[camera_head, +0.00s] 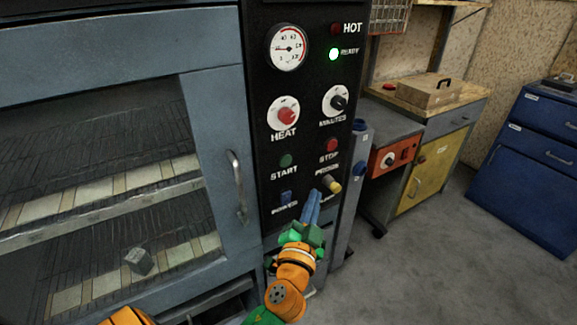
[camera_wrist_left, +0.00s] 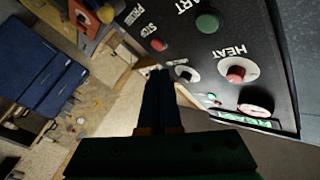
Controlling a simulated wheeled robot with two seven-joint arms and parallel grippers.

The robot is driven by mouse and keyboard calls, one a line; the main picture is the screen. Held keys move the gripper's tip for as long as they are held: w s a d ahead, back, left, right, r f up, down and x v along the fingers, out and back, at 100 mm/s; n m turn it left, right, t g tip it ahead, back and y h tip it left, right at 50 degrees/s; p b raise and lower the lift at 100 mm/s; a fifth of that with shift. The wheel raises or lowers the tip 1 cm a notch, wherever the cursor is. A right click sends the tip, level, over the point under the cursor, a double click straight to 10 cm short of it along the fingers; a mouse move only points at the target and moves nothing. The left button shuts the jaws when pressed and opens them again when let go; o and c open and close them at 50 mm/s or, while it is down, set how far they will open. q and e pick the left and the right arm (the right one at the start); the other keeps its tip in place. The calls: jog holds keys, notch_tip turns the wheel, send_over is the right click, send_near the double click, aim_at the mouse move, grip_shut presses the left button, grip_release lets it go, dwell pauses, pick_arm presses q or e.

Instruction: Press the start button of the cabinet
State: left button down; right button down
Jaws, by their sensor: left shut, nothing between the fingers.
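The cabinet's black control panel (camera_head: 310,120) stands right of its blue glazed door. The green start button (camera_head: 286,160) sits above the START label on the left of the panel. It also shows in the left wrist view (camera_wrist_left: 207,23), at the top. My left gripper (camera_head: 312,204) is shut and empty, its blue fingers pointing up in front of the panel's lower right, below and right of the start button. In the left wrist view its dark fingertips (camera_wrist_left: 159,74) are together, apart from the button. My right gripper is not in view.
The panel also carries a red stop button (camera_head: 331,144), a yellow probe knob (camera_head: 332,184), a heat knob (camera_head: 284,113) and a minutes knob (camera_head: 337,101). The green READY lamp (camera_head: 334,54) is lit. A door handle (camera_head: 237,186) sticks out to the left.

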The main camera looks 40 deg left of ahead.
aim_at(286, 161)
pick_arm(q)
jog(key=shift+s+a+r+y, duration=0.1)
jog(key=shift+r+y, duration=0.05)
jog(key=shift+r, duration=0.25)
jog(key=shift+s+a+r+y, duration=0.1)
jog(key=shift+r+y, duration=0.05)
jog(key=shift+r, duration=0.25)
jog(key=shift+w+a+p, duration=0.15)
jog(key=shift+w+a, duration=0.4)
jog(key=shift+a, duration=0.8)
jog(key=shift+w+a+p, duration=0.1)
jog(key=shift+w+a, duration=0.5)
jog(key=shift+a, duration=0.75)
jog(key=shift+w+a+p, duration=0.15)
jog(key=shift+w+a, duration=0.4)
jog(key=shift+a, duration=0.8)
jog(key=shift+a, duration=0.1)
jog(key=shift+w+a, duration=0.2)
jog(key=shift+a, duration=0.1)
